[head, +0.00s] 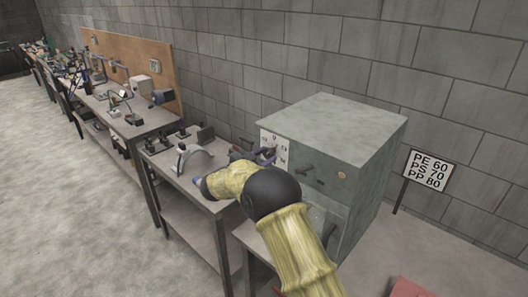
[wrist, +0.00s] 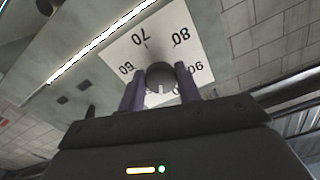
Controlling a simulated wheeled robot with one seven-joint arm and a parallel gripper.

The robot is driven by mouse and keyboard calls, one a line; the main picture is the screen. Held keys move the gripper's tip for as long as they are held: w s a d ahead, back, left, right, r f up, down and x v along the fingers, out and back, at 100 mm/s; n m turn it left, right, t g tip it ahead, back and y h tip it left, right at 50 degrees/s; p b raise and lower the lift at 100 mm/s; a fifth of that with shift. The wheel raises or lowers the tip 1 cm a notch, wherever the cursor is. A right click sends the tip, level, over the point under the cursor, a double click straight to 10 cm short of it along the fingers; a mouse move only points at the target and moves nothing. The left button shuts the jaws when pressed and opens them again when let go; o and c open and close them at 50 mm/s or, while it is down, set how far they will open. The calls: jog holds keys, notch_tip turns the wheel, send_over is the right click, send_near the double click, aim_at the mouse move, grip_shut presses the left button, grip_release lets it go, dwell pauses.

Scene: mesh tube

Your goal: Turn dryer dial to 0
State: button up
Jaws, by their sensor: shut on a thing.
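The dryer (head: 345,125) is a large grey-green box at the right of the bench row in the head view. A white dial plate (head: 268,140) is on its front. The wrist view shows the plate (wrist: 146,42) close up, with 60, 70, 80 and 90 readable. The round dark dial knob (wrist: 160,73) sits in the middle of the plate. My gripper (wrist: 160,88) is shut on the knob, with one purple finger on each side. A pale line shows on the knob's lower part in the wrist view. The plate's lower part is hidden by my gripper.
A bench with a grey arched part (head: 190,157) stands left of the dryer. A sign (head: 428,172) reads PE 60, PS 70, PP 80. Open floor (head: 75,215) lies to the left.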

jog(key=n+p, duration=0.1)
jog(key=n, duration=0.1)
jog(key=n+p, duration=0.1)
jog(key=n, duration=0.1)
jog(key=n+p, duration=0.1)
jog(key=shift+d+r+n+p, duration=0.15)
jog(key=shift+r+n+p, duration=0.15)
jog(key=shift+r+n, duration=0.1)
jog(key=o, duration=0.9)
jog(key=shift+w+f, duration=0.1)
jog(key=shift+o, duration=0.3)
jog(key=shift+f, duration=0.1)
jog(key=shift+f, duration=0.1)
jog(key=shift+s+a+f+b, duration=0.15)
jog(key=shift+s+a+b, duration=0.25)
jog(key=shift+s, duration=0.15)
jog(key=b+v, duration=0.6)
jog(key=v, duration=1)
